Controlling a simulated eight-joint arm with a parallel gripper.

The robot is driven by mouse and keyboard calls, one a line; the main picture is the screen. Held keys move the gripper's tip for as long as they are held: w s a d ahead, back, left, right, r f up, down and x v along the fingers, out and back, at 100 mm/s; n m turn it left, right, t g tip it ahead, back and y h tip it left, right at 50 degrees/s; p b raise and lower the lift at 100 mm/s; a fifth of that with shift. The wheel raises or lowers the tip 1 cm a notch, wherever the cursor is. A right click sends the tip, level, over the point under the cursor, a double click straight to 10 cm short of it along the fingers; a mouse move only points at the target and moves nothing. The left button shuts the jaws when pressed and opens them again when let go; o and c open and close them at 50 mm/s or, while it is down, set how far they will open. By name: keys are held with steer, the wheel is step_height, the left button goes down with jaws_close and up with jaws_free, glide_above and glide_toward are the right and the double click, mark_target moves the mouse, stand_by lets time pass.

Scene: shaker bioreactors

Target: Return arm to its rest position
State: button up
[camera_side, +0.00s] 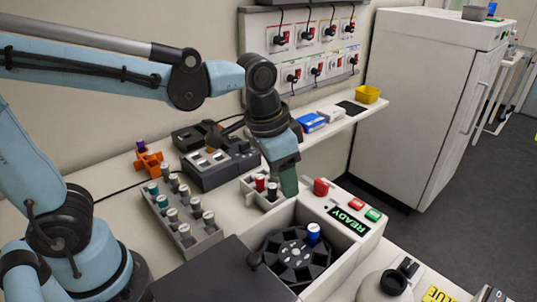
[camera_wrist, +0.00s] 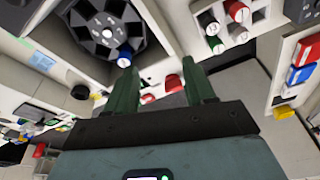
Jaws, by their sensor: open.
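My gripper (camera_side: 288,190) points down above the bench, between the small white rack and the shaker's control panel. Its two green fingers stand apart in the wrist view (camera_wrist: 160,74), with nothing held between them. A blue-capped tube (camera_side: 313,232) sits in the black rotor (camera_side: 283,262) of the open shaker; it also shows in the wrist view (camera_wrist: 124,60), just beyond the left finger. The small white rack (camera_side: 250,193) beside my gripper holds a red-capped tube (camera_side: 260,182) and a dark-capped one (camera_side: 272,191).
The shaker's lit READY display (camera_side: 348,222) has a red knob (camera_side: 320,187) and buttons close to my gripper. A grey rack (camera_side: 207,240) of several vials, an orange holder (camera_side: 149,163) and a dark grey device (camera_side: 220,166) stand on the left. A wall shelf (camera_side: 345,122) lies behind.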

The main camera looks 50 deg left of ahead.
steer(key=s+a+n+t, duration=0.4)
steer(key=a, duration=0.5)
steer(key=shift+f+y, duration=0.3)
steer(key=shift+f, duration=0.05)
steer(key=shift+o, duration=0.4)
steer(key=shift+s+a+f, duration=0.1)
steer(key=shift+s+a, duration=0.05)
steer(key=shift+o, duration=1.2)
steer(key=shift+a, duration=0.2)
steer(key=o, duration=0.5)
steer(key=w+a+r+m, duration=0.2)
steer(key=a+r, duration=0.1)
steer(key=shift+w+m+g+y, duration=0.1)
steer(key=shift+m+g+y, duration=0.3)
steer(key=shift+o, duration=0.2)
steer(key=w+a+r+m+g, duration=0.2)
steer(key=a+r+m+g, duration=0.1)
steer(key=a+m, duration=0.6)
steer(key=w+a+r+m+g, duration=0.3)
steer(key=a+m, duration=0.3)
steer(key=a, duration=0.4)
steer(key=shift+h, duration=0.3)
steer(key=f, duration=0.9)
steer(key=shift+s+f, duration=0.2)
